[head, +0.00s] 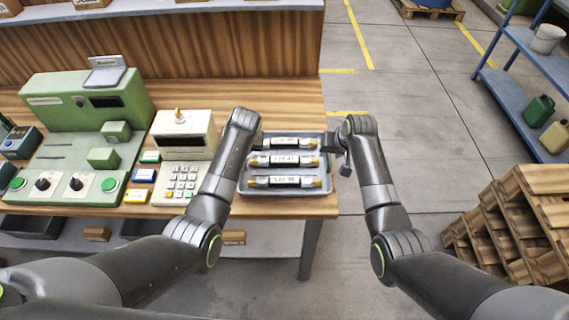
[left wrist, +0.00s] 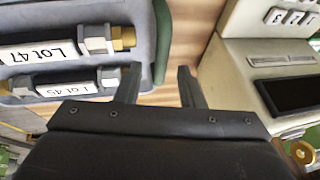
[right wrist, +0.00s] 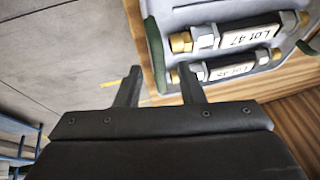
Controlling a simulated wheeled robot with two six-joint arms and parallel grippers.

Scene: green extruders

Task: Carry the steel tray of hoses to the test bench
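The grey steel tray (head: 243,187) sits on the right end of a wooden bench top. It holds three short hoses (head: 287,181) with metal ends and white lot labels. In the left wrist view, a green handle (left wrist: 162,42) on the tray's end lies between and beyond the fingers of my left gripper (left wrist: 159,86), which is open. In the right wrist view, the other green handle (right wrist: 155,55) lies likewise past the fingers of my right gripper (right wrist: 158,84), also open. Whether any finger touches the tray is unclear. In the head view my right gripper (head: 344,166) is beside the tray's right end.
A green machine (head: 85,100) and a cream keypad device (head: 183,150) stand left of the tray. Grey floor with yellow lines is clear beyond the bench's right edge.

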